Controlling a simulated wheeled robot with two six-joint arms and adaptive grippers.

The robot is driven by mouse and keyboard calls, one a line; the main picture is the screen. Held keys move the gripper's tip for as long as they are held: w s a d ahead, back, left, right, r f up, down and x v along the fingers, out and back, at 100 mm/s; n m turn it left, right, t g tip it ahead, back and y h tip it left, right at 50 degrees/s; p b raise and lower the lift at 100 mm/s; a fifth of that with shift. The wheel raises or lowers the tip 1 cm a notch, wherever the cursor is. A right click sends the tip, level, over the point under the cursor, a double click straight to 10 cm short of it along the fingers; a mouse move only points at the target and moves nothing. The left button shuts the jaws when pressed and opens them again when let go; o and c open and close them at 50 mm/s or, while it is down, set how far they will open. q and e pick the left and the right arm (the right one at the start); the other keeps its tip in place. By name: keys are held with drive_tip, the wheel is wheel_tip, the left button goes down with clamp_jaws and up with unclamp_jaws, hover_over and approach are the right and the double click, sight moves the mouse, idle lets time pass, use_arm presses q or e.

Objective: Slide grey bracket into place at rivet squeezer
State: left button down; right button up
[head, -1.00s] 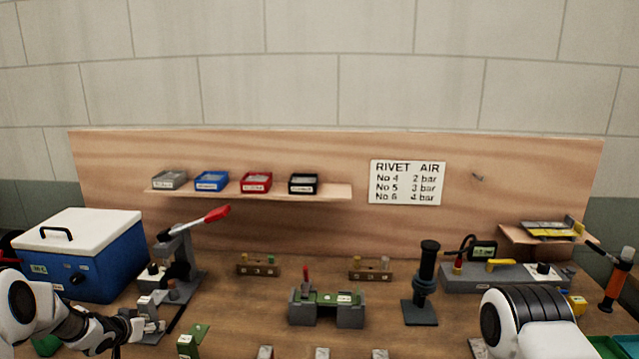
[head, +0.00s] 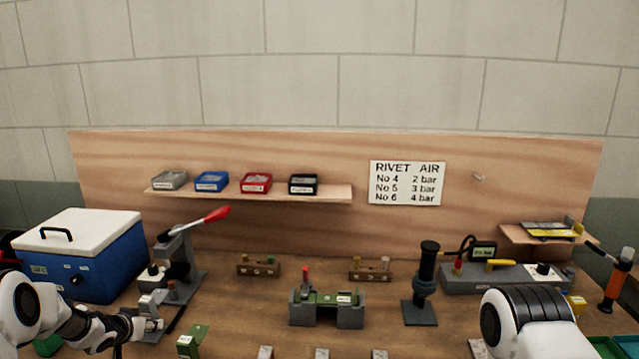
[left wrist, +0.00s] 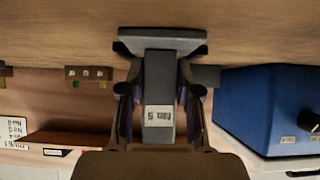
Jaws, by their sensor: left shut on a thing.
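The rivet squeezer (head: 177,255) is a grey press with a red-tipped lever, at the left of the bench in the head view. The grey bracket (head: 150,303) is just in front of its base, close to it; I cannot tell whether they touch. My left gripper (head: 150,324) is shut on the bracket. In the left wrist view, which is upside down, the bracket (left wrist: 158,85) has a white number label and a wider flange, and sits between the fingers of my left gripper (left wrist: 158,100). My right arm shows at the lower right, but its gripper is out of view.
A blue cooler box (head: 85,262) with a white lid stands left of the squeezer. A green bracket (head: 192,342) stands near the front edge. A grey and green fixture (head: 326,308) sits mid-bench, with a black post tool (head: 424,285) right of it.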

sight(157, 312)
use_arm(q)
drive_tip(key=shift+w, duration=0.85)
drive_tip(key=shift+w+d+r+p, duration=0.15)
drive_tip(key=shift+w+p, duration=0.7)
drive_tip(key=shift+w, duration=0.7)
drive_tip(key=shift+w+d+b, duration=0.1)
drive_tip(key=shift+w+b, duration=0.25)
drive_tip(key=shift+w, duration=0.65)
drive_tip(key=c, duration=0.9)
unclamp_jaws()
